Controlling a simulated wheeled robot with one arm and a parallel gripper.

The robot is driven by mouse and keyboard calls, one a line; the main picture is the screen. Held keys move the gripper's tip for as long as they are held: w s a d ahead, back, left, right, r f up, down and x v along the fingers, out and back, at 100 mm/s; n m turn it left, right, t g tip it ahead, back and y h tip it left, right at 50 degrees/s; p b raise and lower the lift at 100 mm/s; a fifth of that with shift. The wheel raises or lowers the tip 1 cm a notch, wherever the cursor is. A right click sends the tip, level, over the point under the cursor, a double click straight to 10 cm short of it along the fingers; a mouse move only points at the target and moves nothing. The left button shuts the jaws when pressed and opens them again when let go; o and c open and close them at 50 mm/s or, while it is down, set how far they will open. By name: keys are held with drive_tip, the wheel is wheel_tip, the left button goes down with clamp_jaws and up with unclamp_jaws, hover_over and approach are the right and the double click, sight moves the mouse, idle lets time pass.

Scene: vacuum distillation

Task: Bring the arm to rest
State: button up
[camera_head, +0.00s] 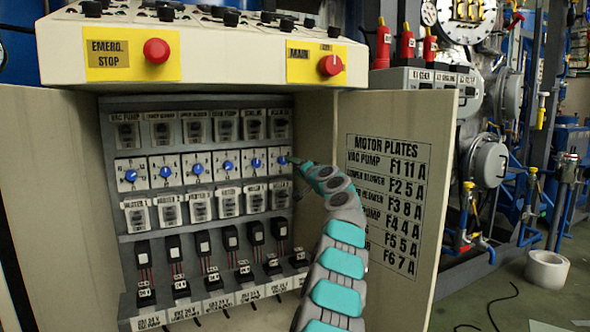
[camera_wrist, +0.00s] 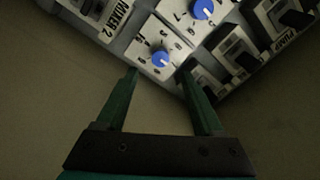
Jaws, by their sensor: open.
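My arm (camera_head: 340,262) reaches up from the bottom of the head view into the open control cabinet. My gripper (camera_head: 294,160) is at the right end of the row of blue dials. In the wrist view my gripper (camera_wrist: 158,78) is open, its two green fingers apart, with a blue dial (camera_wrist: 159,57) just beyond and between the tips. Nothing is held between the fingers. I cannot tell whether a fingertip touches the panel. A second blue dial (camera_wrist: 201,9) sits farther up in the wrist view.
The cabinet's open right door (camera_head: 395,190), with the motor plates list, stands close to my arm. The open left door (camera_head: 55,200) is on the other side. Red knobs (camera_head: 156,51) sit above the cabinet. Pipes and valves (camera_head: 490,160) stand at the right, beside floor (camera_head: 535,300) with a cable.

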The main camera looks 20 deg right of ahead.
drive_tip(key=s+a+n+g+y+p, duration=0.2)
drive_tip(key=s+a+g+y, duration=0.15)
drive_tip(key=a, duration=0.85)
drive_tip(key=s+a+n+g+y+p, duration=0.1)
drive_tip(key=s+a+n+g+y, duration=0.25)
drive_tip(key=a, duration=0.85)
drive_tip(key=s+a+f+n+g+p, duration=0.1)
drive_tip(key=s+a+f+g, duration=0.1)
drive_tip(key=s+a, duration=0.6)
drive_tip(key=s+a+f+n+g+p, duration=0.1)
drive_tip(key=s+a+f+n+g, duration=0.3)
drive_tip(key=s, duration=0.6)
drive_tip(key=s+a+f+g+h+p, duration=0.1)
drive_tip(key=s+f+g+h, duration=0.15)
drive_tip(key=s, duration=0.85)
drive_tip(key=s+a+f+g+h+p, duration=0.15)
drive_tip(key=s+f, duration=0.25)
drive_tip(key=s, duration=0.7)
drive_tip(key=s+d+f+g+h, duration=0.1)
drive_tip(key=s+d+f, duration=0.1)
drive_tip(key=s, duration=0.5)
drive_tip(key=s+d+f+g+h+p, duration=0.1)
drive_tip(key=s+d+f, duration=0.2)
drive_tip(key=s, duration=0.5)
drive_tip(key=s+d+f+g+h+p, duration=0.1)
drive_tip(key=s+d+f+h, duration=0.1)
drive_tip(key=s+d, duration=0.3)
drive_tip(key=s, duration=0.3)
drive_tip(key=shift+s+f, duration=0.25)
drive_tip(key=shift+f, duration=0.1)
